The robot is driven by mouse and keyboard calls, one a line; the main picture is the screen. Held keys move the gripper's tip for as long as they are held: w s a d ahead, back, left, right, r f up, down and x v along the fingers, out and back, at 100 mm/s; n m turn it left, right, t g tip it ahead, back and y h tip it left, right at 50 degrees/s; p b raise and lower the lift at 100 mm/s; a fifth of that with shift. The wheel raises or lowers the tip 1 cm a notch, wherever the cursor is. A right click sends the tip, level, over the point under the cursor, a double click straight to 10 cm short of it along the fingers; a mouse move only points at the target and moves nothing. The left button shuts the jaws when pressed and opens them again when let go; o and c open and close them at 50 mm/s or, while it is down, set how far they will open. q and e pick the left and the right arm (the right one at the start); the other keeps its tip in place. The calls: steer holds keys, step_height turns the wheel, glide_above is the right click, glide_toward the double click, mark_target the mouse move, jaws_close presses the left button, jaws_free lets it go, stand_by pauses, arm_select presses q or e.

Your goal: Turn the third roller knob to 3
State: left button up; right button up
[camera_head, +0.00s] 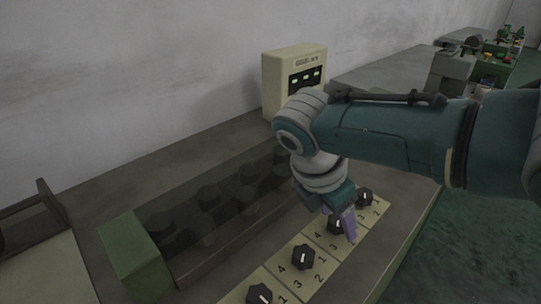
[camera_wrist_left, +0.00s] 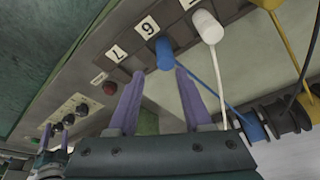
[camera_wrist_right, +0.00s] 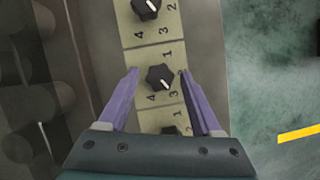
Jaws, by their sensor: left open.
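The roller knobs are black with a white line, in a row on a cream panel with numbers 1 to 4. The third knob (camera_head: 338,223), counted from the near end, shows partly behind my right gripper (camera_head: 345,222). In the right wrist view this knob (camera_wrist_right: 160,77) is between the two purple fingertips of the right gripper (camera_wrist_right: 158,73), with gaps on both sides. Its white line slants to the lower right, on the side of the 3. My left gripper (camera_wrist_left: 157,88) is open and empty, and outside the head view.
Other knobs (camera_head: 303,257) lie on both sides in the row. A dark cover over rollers (camera_head: 215,205) runs beside the panel. A cream box with green displays (camera_head: 294,80) stands behind. Blue (camera_wrist_left: 165,53) and white (camera_wrist_left: 207,27) handles are near my left gripper.

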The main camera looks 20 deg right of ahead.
steer(key=shift+o, duration=0.2)
steer(key=p+v, duration=0.4)
steer(key=v, duration=0.6)
steer(key=shift+f, duration=0.1)
